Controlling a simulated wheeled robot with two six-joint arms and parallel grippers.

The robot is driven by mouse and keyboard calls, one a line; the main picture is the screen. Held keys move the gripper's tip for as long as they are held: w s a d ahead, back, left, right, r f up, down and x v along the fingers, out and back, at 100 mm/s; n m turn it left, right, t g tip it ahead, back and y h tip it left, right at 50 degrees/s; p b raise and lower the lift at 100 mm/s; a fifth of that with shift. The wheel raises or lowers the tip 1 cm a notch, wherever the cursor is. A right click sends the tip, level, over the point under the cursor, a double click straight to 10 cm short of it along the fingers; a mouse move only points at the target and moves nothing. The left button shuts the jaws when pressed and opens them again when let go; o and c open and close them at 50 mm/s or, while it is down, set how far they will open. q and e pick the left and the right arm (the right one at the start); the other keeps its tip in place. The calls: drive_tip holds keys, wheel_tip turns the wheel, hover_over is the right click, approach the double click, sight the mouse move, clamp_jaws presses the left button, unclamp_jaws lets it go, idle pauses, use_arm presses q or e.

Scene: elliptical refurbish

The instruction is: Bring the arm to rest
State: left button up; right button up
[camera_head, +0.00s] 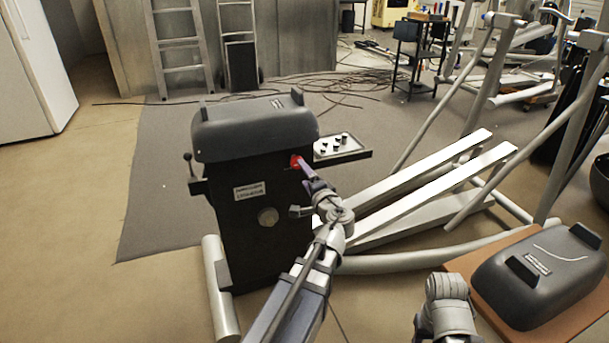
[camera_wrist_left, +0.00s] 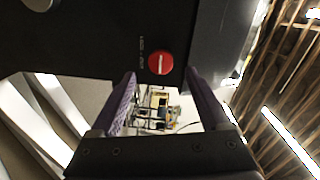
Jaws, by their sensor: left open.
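My left arm reaches up from the bottom middle of the head view. Its gripper (camera_head: 303,172) is at the right side of the black elliptical machine housing (camera_head: 262,225), close to a red round part (camera_head: 295,161). In the left wrist view, the purple fingers of the left gripper (camera_wrist_left: 161,78) are apart, with nothing between them. The red disc with a white bar (camera_wrist_left: 161,62) sits on the dark housing just beyond the fingertips. I cannot tell whether a finger touches it. Part of my right arm (camera_head: 446,305) shows at the bottom right, but its gripper is not visible.
A small tray with dark parts (camera_head: 338,145) juts from the housing's right side. White foot rails (camera_head: 430,190) extend to the right. A grey cover (camera_head: 540,275) lies on an orange-brown table (camera_head: 465,265) at lower right. Open floor (camera_head: 100,285) is at the left.

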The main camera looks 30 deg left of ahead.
idle(0.3)
use_arm(q)
drive_tip(key=s+d+f+n+g+h+p, duration=0.1)
drive_tip(key=s+d+f+n+g+h, duration=0.2)
drive_tip(key=d+f, duration=0.35)
drive_tip(key=s+d+f+g+h+p, duration=0.2)
drive_tip(key=s+d+f+g+h, duration=0.1)
drive_tip(key=s+d+f, duration=0.4)
drive_tip(key=s+d+f+g+h+p, duration=0.1)
drive_tip(key=s+d+g+h, duration=0.2)
drive_tip(key=s+d, duration=0.45)
drive_tip(key=s+d+f+g+h+p, duration=0.1)
drive_tip(key=s+d+g+h, duration=0.2)
drive_tip(key=d, duration=0.7)
wheel_tip(320, 180, up, 38)
drive_tip(key=s+p, duration=0.1)
drive_tip(key=p, duration=3.6)
drive_tip(key=shift+s+d+f+m+t, duration=0.2)
drive_tip(key=shift+m+t, duration=0.1)
drive_tip(key=shift+t, duration=0.1)
